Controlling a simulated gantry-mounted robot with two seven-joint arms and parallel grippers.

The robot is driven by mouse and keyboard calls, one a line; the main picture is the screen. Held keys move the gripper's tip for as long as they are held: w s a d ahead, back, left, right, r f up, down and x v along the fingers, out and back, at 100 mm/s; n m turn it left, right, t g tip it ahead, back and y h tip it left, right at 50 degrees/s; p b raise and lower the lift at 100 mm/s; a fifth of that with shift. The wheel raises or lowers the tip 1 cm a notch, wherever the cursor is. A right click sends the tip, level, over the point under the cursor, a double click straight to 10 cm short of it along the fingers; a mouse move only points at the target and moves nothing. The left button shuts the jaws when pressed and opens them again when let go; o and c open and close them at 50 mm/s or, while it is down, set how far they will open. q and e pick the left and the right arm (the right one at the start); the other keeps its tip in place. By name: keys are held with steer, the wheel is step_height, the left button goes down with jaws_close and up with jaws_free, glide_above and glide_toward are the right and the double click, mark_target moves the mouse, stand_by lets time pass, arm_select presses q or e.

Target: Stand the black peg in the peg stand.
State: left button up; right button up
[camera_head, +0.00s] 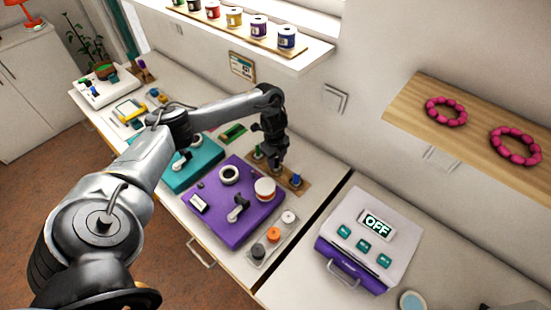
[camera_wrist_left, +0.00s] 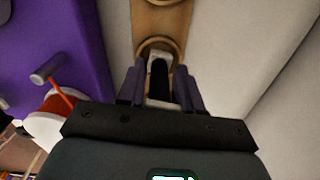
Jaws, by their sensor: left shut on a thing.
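The peg stand is a wooden strip (camera_head: 306,188) beside the purple board; it also shows in the left wrist view (camera_wrist_left: 163,18) with round sockets along it. A blue peg (camera_head: 296,180) stands near its right end. My left gripper (camera_head: 275,164) is over the middle of the stand, pointing down. In the left wrist view its fingers (camera_wrist_left: 160,90) are shut on the black peg (camera_wrist_left: 158,76), which lines up with a round socket. I cannot tell whether its lower end is inside. In the head view the peg is mostly hidden by the gripper. My right gripper is not in view.
The purple board (camera_head: 220,222) with a white-and-orange spool (camera_head: 265,189) lies close beside the stand. A teal board (camera_head: 178,180) lies further left. A small tray of discs (camera_head: 258,262) is in front, and a white-and-purple box with an OFF display (camera_head: 377,225) stands right. The wall is behind.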

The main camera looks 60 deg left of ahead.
arm_select(q)
steer(key=shift+f, duration=0.25)
stand_by(0.4)
steer(key=o, duration=1.1)
step_height(320, 180, up, 3)
steer(key=p, duration=0.3)
steer(key=shift+r+p, duration=0.1)
steer(key=shift+p, duration=0.25)
step_height(320, 180, up, 4)
steer(key=p, duration=0.3)
steer(key=shift+f+p, duration=0.25)
steer(key=shift+p, duration=0.15)
steer(key=shift+s+d+r, duration=0.1)
steer(key=shift+s+r, duration=0.05)
